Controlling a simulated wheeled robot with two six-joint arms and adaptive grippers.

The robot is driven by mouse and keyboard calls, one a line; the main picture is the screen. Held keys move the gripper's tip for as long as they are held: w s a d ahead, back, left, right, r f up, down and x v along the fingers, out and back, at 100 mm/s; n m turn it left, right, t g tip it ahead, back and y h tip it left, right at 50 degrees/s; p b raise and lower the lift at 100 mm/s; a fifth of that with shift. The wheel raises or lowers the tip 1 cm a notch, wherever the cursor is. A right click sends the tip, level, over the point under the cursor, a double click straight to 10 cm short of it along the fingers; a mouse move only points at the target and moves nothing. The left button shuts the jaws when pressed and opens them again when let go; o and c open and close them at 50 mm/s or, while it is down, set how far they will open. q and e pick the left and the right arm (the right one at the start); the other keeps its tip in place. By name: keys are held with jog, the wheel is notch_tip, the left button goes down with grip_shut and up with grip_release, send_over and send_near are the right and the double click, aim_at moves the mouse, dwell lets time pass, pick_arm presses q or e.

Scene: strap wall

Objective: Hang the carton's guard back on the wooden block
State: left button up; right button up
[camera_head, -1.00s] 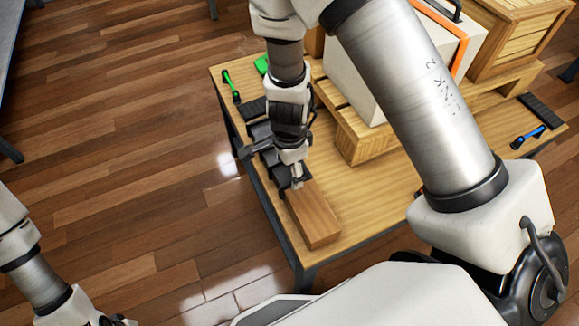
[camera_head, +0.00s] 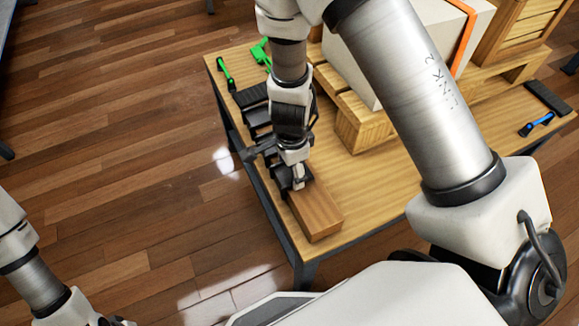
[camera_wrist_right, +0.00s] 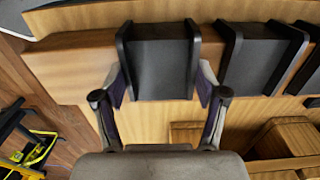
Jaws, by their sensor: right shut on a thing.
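The wooden block (camera_head: 318,212) lies along the left edge of the table. My right gripper (camera_head: 297,182) points down over its middle part. In the right wrist view, my right gripper (camera_wrist_right: 162,92) has a finger on each side of a guard (camera_wrist_right: 160,68) with a grey face and black side flanges, and is shut on it. The guard lies over the wooden block (camera_wrist_right: 75,65); I cannot tell whether it rests fully on it. The carton (camera_head: 350,65) is white with an orange strap, partly hidden by my arm. My left gripper (camera_head: 112,321) is cut off at the bottom left.
Another guard (camera_wrist_right: 262,62) sits beside the held one on the block. A wooden pallet (camera_head: 360,128) bears the carton. A green-handled tool (camera_head: 225,74), a blue tool (camera_head: 536,124) and a black strip (camera_head: 546,97) lie on the table (camera_head: 400,180). A wooden crate (camera_head: 520,30) stands behind.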

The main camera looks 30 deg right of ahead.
jog(key=o, duration=1.2)
notch_tip(320, 180, up, 12)
